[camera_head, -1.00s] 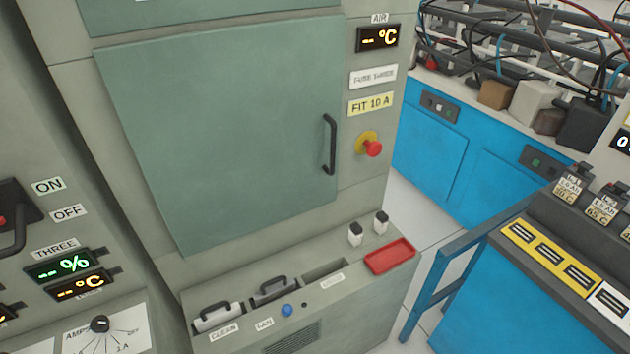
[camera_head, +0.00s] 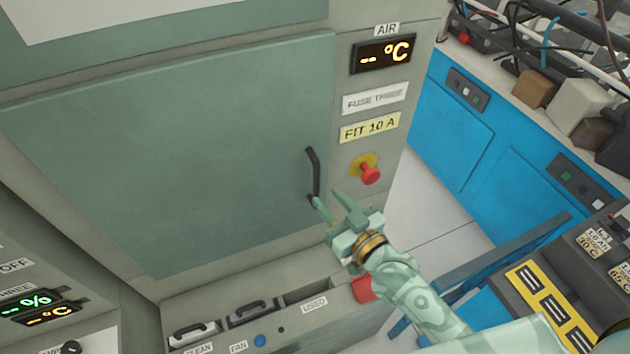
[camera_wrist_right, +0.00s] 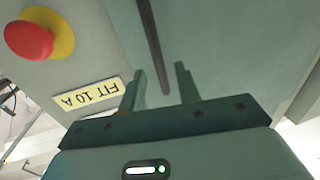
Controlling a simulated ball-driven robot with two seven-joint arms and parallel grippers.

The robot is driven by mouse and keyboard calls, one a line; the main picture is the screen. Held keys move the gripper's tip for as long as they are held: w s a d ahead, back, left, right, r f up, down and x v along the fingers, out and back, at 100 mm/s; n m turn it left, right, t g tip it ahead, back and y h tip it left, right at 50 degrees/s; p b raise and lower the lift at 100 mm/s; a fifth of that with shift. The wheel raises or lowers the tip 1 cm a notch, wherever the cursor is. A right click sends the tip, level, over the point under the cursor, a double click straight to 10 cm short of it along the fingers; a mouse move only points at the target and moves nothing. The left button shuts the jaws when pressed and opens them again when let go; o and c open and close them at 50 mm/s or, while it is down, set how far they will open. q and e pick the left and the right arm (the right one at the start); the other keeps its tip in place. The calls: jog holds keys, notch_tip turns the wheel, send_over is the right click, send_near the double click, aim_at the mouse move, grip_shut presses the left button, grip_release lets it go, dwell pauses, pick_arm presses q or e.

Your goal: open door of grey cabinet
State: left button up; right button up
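The grey cabinet's green-grey door (camera_head: 170,150) is shut in the head view. Its black bar handle (camera_head: 313,175) stands upright near the door's right edge. My right gripper (camera_head: 331,198) is at the handle's lower end, its two fingers apart. In the right wrist view, the handle (camera_wrist_right: 153,45) runs down towards the space between the open fingers (camera_wrist_right: 160,88). Whether the fingers touch the handle cannot be told. My left gripper is not in view.
A red emergency button (camera_head: 370,174) on a yellow disc sits right of the handle, below the "FIT 10 A" label (camera_head: 369,128). A ledge with slots and a red tray (camera_head: 362,289) juts out below the door. Blue benches (camera_head: 450,120) stand to the right.

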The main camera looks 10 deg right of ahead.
aim_at(318, 187)
jog(key=x, duration=0.6)
jog(key=shift+d, duration=0.1)
jog(key=shift+f, duration=0.1)
grip_shut()
